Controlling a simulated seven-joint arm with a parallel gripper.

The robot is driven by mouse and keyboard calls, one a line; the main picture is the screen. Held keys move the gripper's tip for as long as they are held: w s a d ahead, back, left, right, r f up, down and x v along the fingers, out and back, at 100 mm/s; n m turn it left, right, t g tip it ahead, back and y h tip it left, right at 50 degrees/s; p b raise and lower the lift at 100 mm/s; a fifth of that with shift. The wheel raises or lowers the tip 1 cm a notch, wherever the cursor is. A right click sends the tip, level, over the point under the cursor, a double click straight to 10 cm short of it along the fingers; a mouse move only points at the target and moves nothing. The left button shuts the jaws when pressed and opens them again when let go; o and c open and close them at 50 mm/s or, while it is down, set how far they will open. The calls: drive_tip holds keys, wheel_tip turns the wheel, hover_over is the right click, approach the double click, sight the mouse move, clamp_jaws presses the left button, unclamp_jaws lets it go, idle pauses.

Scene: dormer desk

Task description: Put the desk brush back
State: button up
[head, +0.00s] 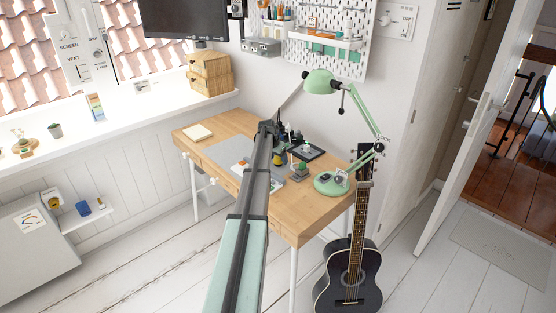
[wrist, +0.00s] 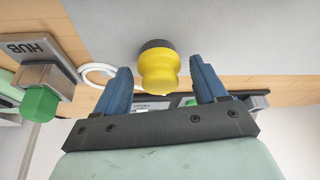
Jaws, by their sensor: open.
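The desk brush, a yellow knobbed handle (wrist: 160,70) with a dark round bristle end, shows in the wrist view at the edge of the grey desk mat (wrist: 240,35). My gripper (wrist: 160,74) is open, with one blue finger on each side of the handle and a visible gap to both. The fingers do not touch it. My arm hides part of the desk there.
The wooden desk (head: 290,220) also holds a notebook (head: 198,132), a green lamp (head: 330,185) and several small items. In the wrist view a block marked HUB (wrist: 35,50), a green piece (wrist: 38,103) and a white ring (wrist: 97,72) lie left. A guitar (head: 350,270) stands at the desk's right.

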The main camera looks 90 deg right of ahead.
drive_tip(key=v, duration=1.1)
drive_tip(key=shift+r, duration=0.2)
